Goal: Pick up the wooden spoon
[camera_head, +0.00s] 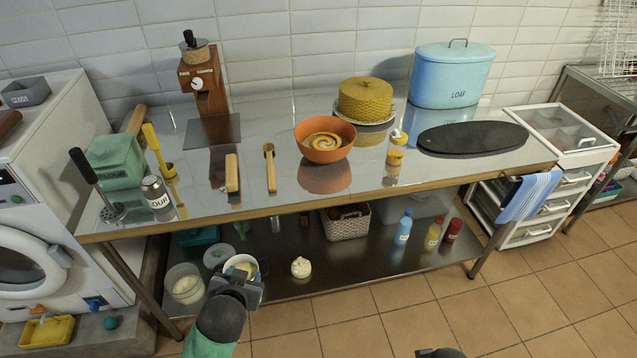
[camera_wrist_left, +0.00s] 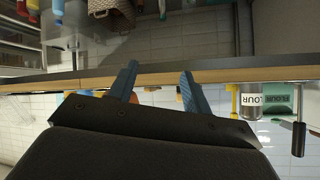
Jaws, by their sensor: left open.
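The wooden spoon (camera_head: 270,168) lies on the shiny metal table top, left of the orange bowl, with its round end toward the wall. I cannot make it out in the left wrist view. My left gripper (camera_head: 241,276) is in front of the table, below its front edge and apart from the spoon. In the left wrist view its two blue fingers (camera_wrist_left: 157,85) are spread with nothing between them. A dark part of my right gripper (camera_head: 440,352) shows at the bottom edge of the head view; its fingers are not clear.
A wooden-backed item (camera_head: 232,173) lies just left of the spoon. The orange bowl (camera_head: 326,154) stands to its right. The table's wooden front edge (camera_head: 330,198) lies between my left gripper and the spoon. The lower shelf (camera_head: 330,252) holds several jars and bottles.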

